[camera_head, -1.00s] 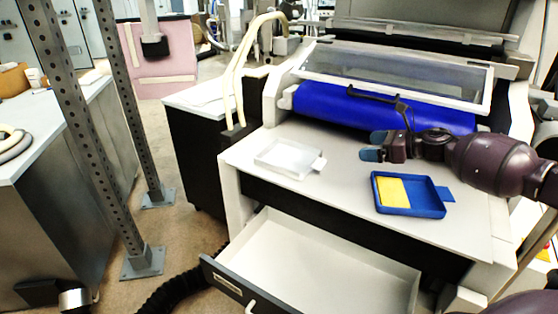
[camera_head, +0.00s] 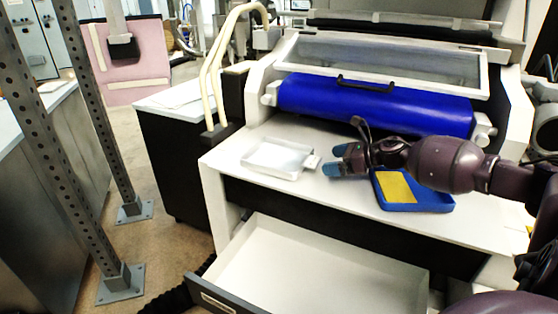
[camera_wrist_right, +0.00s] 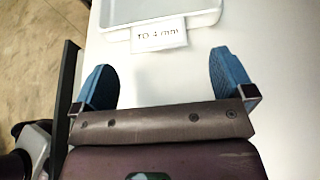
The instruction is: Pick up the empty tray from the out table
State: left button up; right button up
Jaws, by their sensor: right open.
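The empty tray (camera_head: 279,158) is pale and shallow, with a small tab on its right side. It lies flat on the white table (camera_head: 232,158) in front of the roller machine. In the right wrist view the tray (camera_wrist_right: 118,24) is at the top, with its tab labelled "TO 4 mm" (camera_wrist_right: 158,37) facing me. My right gripper (camera_head: 333,160) is open, its blue fingertips just right of the tab and apart from it. In the wrist view its fingers (camera_wrist_right: 160,80) stand wide apart with nothing between them. My left gripper is not in view.
A blue tray (camera_head: 430,198) holding a yellow piece (camera_head: 394,186) lies under my right forearm. The blue roller (camera_head: 375,106) is behind the table. An open drawer (camera_head: 320,275) juts out below its front edge. Metal posts (camera_head: 95,130) stand at left.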

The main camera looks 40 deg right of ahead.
aim_at(313, 161)
jog(key=shift+b+x, duration=0.45)
jog(key=shift+x, duration=2.3)
jog(key=shift+a+r, duration=0.15)
jog(key=shift+r, duration=0.1)
jog(key=shift+c, duration=0.5)
jog(key=c, duration=1)
